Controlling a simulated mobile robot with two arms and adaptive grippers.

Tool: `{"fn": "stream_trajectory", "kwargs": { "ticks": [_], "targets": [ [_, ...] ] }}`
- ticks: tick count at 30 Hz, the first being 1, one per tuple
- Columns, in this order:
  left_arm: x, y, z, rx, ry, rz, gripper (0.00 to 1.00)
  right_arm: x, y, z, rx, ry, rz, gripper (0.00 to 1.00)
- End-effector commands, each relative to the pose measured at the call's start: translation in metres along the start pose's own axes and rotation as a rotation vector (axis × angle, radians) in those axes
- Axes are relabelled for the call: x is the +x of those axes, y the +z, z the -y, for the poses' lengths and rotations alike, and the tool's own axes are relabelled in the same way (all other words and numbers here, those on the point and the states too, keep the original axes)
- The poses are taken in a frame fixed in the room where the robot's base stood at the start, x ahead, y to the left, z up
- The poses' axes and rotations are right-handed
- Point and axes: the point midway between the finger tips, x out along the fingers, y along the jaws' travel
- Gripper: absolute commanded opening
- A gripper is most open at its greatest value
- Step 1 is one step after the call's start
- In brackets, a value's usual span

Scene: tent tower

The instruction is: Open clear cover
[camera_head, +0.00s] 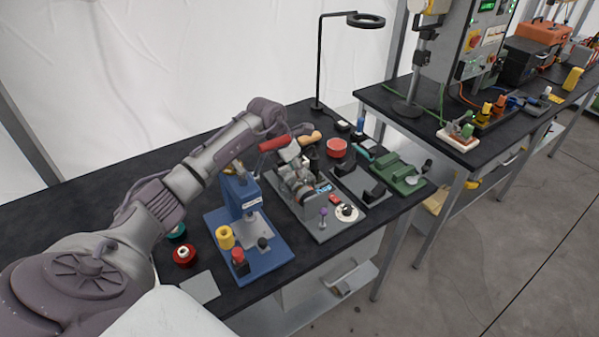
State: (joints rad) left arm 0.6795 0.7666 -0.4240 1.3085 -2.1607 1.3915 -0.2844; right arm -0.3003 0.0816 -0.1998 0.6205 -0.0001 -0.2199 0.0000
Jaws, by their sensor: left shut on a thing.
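My left arm reaches in from the left over the black bench. My left gripper (305,157) is at the grey bench machine (318,205), shut on a small part at its upper side. At this size I cannot make out the held part. I cannot pick out the clear cover for certain, as its outline is lost among the machine parts and my gripper. My right gripper is not in view.
A blue press (248,232) with a red handle stands left of the machine. A red bowl (336,148) and a green fixture (400,174) are to the right. A black ring lamp (366,20) stands behind. A gap separates the second bench (400,110).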

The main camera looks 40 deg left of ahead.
Motion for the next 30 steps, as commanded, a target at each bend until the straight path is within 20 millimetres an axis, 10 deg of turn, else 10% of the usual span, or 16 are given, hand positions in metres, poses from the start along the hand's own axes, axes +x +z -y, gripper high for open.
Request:
{"fn": "stream_trajectory", "kwargs": {
  "ticks": [14,15,19,30],
  "targets": [
    [-0.001,0.0,-0.026,-0.002,0.001,0.003,0.0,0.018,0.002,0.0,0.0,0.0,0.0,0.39],
    [-0.001,0.0,-0.026,-0.002,0.001,0.003,0.29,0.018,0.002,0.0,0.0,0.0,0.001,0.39],
    [-0.001,0.0,-0.026,-0.002,0.001,0.003,0.51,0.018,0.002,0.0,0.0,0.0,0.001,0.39],
    [-0.006,0.0,-0.026,-0.001,0.003,0.004,0.51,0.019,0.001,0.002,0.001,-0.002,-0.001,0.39]
  ]
}}
